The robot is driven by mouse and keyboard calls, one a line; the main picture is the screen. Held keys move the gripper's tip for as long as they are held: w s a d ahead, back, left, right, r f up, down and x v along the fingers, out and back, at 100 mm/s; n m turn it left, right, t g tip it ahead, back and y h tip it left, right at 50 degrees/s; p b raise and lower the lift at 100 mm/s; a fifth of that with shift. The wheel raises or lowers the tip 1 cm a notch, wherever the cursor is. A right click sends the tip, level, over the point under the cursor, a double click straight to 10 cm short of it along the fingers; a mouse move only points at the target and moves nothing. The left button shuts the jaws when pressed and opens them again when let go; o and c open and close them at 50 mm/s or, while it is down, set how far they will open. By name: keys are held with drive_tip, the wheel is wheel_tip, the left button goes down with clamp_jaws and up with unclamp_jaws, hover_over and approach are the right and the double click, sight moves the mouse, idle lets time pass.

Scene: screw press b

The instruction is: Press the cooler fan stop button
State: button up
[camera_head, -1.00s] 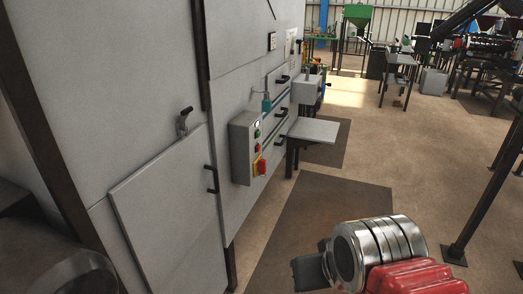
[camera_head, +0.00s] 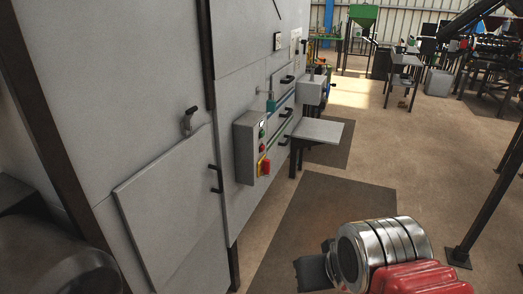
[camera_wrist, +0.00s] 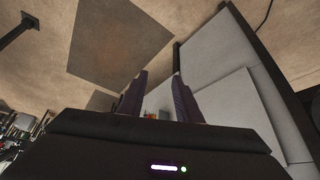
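A grey control box (camera_head: 245,148) is mounted on the side of the large grey machine. Labels are too small to read, so I cannot tell which control belongs to the cooler fan. My gripper (camera_head: 314,272) is at lower right in the head view, apart from the box, only partly seen. In the wrist view my gripper (camera_wrist: 160,82) shows two dark fingers with a gap between them, holding nothing visible.
The machine's grey panels (camera_head: 172,200) fill the left. A small grey shelf (camera_head: 318,131) on a dark leg sticks out beyond the control box. A second grey box (camera_head: 312,91) is farther along.

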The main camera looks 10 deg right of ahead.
drive_tip(key=shift+c, duration=0.4)
clamp_jaws()
idle(1.5)
